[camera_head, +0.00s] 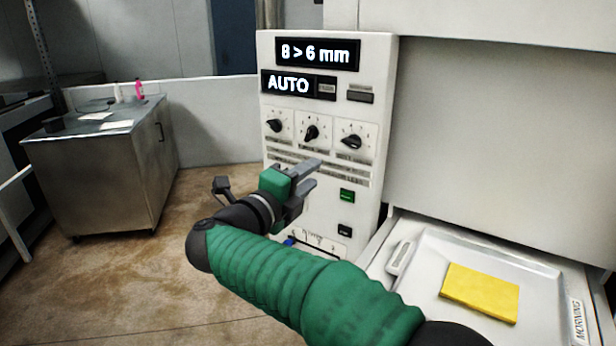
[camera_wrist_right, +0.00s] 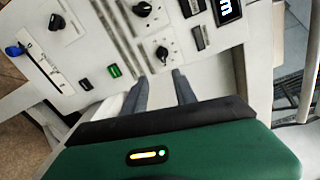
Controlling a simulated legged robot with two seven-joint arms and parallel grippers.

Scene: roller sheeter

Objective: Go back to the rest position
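My right gripper (camera_head: 308,178) is raised in front of the white control panel (camera_head: 275,112) of the roller sheeter, at the height of the slots below the knobs. Its two grey fingers are apart and nothing shows between them. In the right wrist view the open fingers (camera_wrist_right: 160,92) point at the panel; whether they touch it I cannot tell. The panel's display reads "8 > 6 mm" and "AUTO". It has three black knobs (camera_head: 311,133), a green button (camera_head: 347,196) and a dark button (camera_head: 345,230). My left gripper is not in view.
A yellow slab (camera_head: 480,292) lies on a metal tray (camera_head: 540,283) at the lower right, marked "MORNING". A steel cabinet (camera_head: 100,170) with small items on top stands at the left. The brown floor (camera_head: 130,270) between cabinet and machine is clear.

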